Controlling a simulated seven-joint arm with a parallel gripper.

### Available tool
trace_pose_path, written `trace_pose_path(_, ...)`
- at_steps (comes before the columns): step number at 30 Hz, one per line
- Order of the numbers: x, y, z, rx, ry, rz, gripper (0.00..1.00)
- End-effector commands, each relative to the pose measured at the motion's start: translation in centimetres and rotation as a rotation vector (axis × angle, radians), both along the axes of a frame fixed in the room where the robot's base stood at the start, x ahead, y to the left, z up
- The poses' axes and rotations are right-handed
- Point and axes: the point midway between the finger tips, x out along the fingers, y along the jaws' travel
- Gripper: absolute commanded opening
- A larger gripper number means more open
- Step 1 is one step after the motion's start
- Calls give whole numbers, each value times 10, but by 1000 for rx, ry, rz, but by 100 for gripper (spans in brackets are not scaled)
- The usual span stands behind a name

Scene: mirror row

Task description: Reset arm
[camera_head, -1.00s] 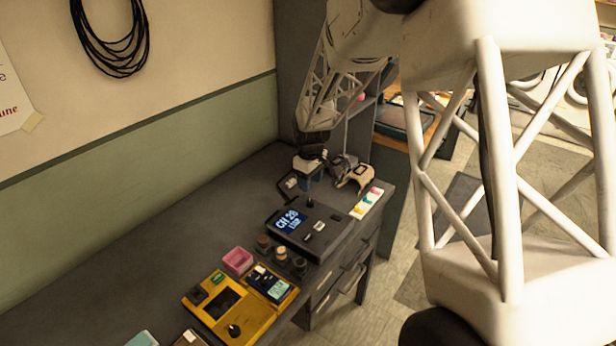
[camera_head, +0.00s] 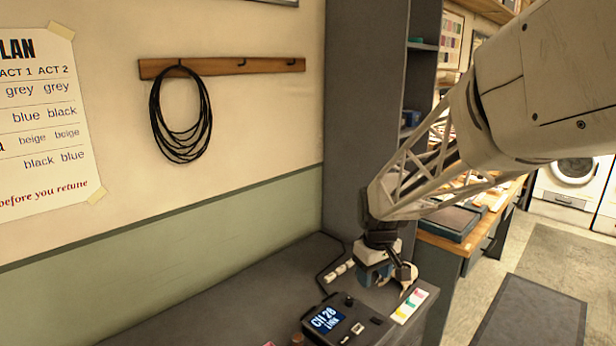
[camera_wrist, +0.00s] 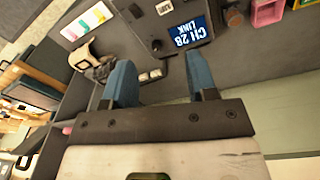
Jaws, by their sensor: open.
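My gripper (camera_head: 377,274) shows in the head view at the end of my arm, over the far end of the dark desk (camera_head: 235,300). In the wrist view its two blue fingers (camera_wrist: 160,72) are spread apart with nothing between them. A black console (camera_head: 350,328) with a lit screen reading "CH 28 LINK" stands on the desk nearby. It also shows in the wrist view (camera_wrist: 155,30), beyond the fingertips. A beige device (camera_head: 405,277) is beside the gripper, partly hidden in the head view.
A colour-marked card (camera_head: 410,306) lies near the desk edge. A pink box (camera_wrist: 268,12) shows in the wrist view. A black cable coil (camera_head: 181,118) hangs from a wooden hook rail (camera_head: 235,66). A tall grey shelf unit (camera_head: 358,120) stands close behind my arm.

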Motion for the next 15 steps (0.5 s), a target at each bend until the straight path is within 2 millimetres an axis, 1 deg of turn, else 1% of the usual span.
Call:
trace_pose_path(1, -12, -2, 7, 1, -8, -18, 52)
trace_pose_path(6, -48, -8, 27, 7, -27, -84, 52)
trace_pose_path(15, -114, -17, 52, 21, -61, -202, 52)
